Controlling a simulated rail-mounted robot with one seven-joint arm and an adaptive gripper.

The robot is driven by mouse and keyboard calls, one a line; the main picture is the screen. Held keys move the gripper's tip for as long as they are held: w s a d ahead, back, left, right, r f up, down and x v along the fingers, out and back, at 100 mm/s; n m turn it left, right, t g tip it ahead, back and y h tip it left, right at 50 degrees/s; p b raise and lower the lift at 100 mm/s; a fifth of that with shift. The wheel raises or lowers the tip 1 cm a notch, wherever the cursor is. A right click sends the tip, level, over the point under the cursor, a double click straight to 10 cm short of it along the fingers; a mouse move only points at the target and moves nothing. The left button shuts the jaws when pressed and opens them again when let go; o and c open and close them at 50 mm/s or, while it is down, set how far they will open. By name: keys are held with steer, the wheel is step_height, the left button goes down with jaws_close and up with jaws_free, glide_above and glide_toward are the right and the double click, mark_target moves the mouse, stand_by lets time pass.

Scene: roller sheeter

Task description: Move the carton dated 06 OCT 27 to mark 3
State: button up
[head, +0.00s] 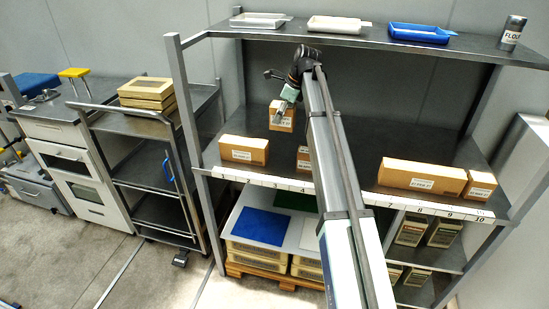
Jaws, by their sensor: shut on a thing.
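My gripper (281,109) is at the back left of the middle shelf, shut on a small brown carton (284,124) with a white label on its front. Whether this carton touches the shelf or hangs just above it I cannot tell. Another carton (243,150) stands nearer the front at the left. A small one (303,163) is partly hidden by my arm. A long carton (422,174) and a small one (480,185) stand at the front right. The label dates are too small to read. The numbered strip (262,181) runs along the shelf's front edge; my arm covers part of it.
Trays and a flour tin (513,32) stand on the top shelf (290,33) above my gripper. Shelf posts (190,120) bound the left side. A trolley (130,125) with stacked boxes stands to the left. Free shelf lies behind the long carton.

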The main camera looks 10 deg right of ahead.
step_height(320, 180, down, 17)
steer(key=p, duration=0.3)
steer(key=shift+f, duration=0.2)
steer(key=shift+f, duration=0.15)
steer(key=o, duration=1.3)
steer(key=shift+c, duration=0.2)
steer(key=b+v, duration=0.2)
steer(key=v, duration=1)
